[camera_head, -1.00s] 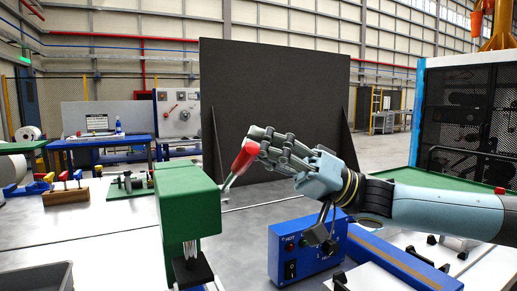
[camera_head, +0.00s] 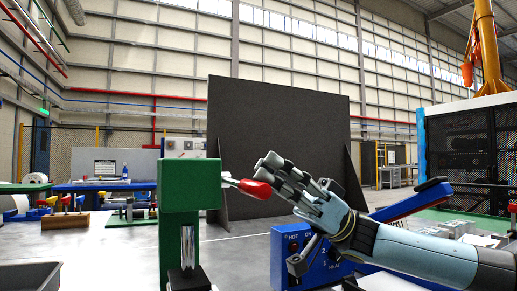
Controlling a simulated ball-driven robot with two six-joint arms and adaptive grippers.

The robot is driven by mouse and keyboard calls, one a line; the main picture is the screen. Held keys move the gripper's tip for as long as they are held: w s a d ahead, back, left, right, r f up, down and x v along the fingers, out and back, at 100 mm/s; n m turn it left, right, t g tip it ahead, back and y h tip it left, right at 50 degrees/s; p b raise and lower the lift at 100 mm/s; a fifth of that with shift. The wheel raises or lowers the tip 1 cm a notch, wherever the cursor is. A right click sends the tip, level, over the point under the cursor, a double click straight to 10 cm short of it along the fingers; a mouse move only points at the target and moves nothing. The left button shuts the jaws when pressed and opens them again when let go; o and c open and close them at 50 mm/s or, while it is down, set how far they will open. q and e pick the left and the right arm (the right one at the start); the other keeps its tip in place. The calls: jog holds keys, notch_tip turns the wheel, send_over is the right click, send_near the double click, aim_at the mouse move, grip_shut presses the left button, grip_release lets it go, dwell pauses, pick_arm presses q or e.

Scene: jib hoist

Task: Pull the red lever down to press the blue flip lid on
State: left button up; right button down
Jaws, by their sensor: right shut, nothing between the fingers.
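A green press (camera_head: 188,190) stands left of centre. Its lever has a grey rod and a red knob (camera_head: 256,189), and it points right, close to level. My right gripper (camera_head: 266,168) is shut and empty, its fingertips just above and right of the red knob. I cannot tell whether they touch it. A metal ram (camera_head: 187,246) shows under the press head, above a black part (camera_head: 188,278) at the bottom edge. I cannot make out the blue flip lid. My left gripper is not in view.
A blue box marked HOT (camera_head: 296,258) stands below my right wrist. A dark upright panel (camera_head: 285,140) is behind the press. A grey bin (camera_head: 30,276) is at lower left.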

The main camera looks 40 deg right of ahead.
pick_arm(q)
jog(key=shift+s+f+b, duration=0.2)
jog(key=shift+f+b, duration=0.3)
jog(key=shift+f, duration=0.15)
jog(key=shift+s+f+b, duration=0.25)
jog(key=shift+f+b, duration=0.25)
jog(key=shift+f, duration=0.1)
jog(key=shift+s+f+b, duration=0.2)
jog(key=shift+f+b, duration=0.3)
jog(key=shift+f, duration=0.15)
pick_arm(e)
jog(key=shift+s+f+n+g, duration=0.15)
jog(key=shift+f+n+g, duration=1.3)
jog(key=shift+n, duration=0.35)
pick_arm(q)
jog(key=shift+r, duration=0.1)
pick_arm(e)
jog(key=v, duration=0.7)
jog(key=shift+d+r+y, duration=0.2)
jog(key=shift+r+y, duration=0.05)
jog(key=shift+y, duration=0.05)
jog(key=shift+s, duration=0.1)
